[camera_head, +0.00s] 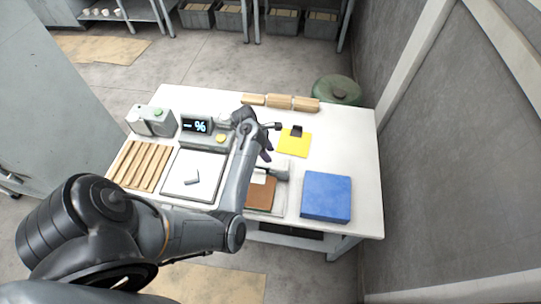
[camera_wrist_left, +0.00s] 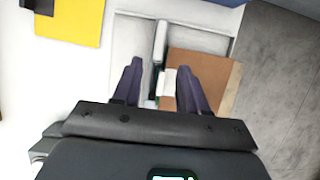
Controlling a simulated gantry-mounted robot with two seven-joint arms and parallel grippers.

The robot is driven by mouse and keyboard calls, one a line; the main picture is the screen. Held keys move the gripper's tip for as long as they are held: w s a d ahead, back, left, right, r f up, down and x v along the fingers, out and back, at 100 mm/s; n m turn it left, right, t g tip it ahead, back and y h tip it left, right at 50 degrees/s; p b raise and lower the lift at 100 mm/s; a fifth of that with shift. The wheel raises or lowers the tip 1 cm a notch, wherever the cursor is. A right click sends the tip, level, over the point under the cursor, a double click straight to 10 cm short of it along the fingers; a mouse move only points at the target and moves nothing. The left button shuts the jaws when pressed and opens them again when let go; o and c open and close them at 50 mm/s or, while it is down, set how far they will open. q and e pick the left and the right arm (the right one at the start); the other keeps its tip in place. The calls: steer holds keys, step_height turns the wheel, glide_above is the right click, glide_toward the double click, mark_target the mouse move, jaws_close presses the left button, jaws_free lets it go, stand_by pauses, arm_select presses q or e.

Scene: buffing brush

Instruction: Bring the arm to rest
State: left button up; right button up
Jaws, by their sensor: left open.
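My left gripper (camera_head: 265,150) hangs over the middle of the white table (camera_head: 345,130), arm coming in from the lower left. In the left wrist view its two dark fingers (camera_wrist_left: 160,75) are spread apart. Below and between them shows a grey and white object (camera_wrist_left: 160,45), which may be the brush; I see no contact with the fingers. A brown panel (camera_head: 261,193) lies in a white tray beneath, and it also shows in the left wrist view (camera_wrist_left: 210,70). A small black block (camera_head: 296,131) sits on a yellow pad (camera_head: 293,146). My right gripper is not in view.
A blue block (camera_head: 326,197) stands at the right front. At the left are a wooden slatted rack (camera_head: 139,165), a white plate (camera_head: 194,176) with a small grey piece, and a display (camera_head: 196,125). Wooden blocks (camera_head: 279,102) line the back edge.

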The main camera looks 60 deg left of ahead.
arm_select(q)
steer(key=shift+s+r, duration=0.1)
stand_by(0.4)
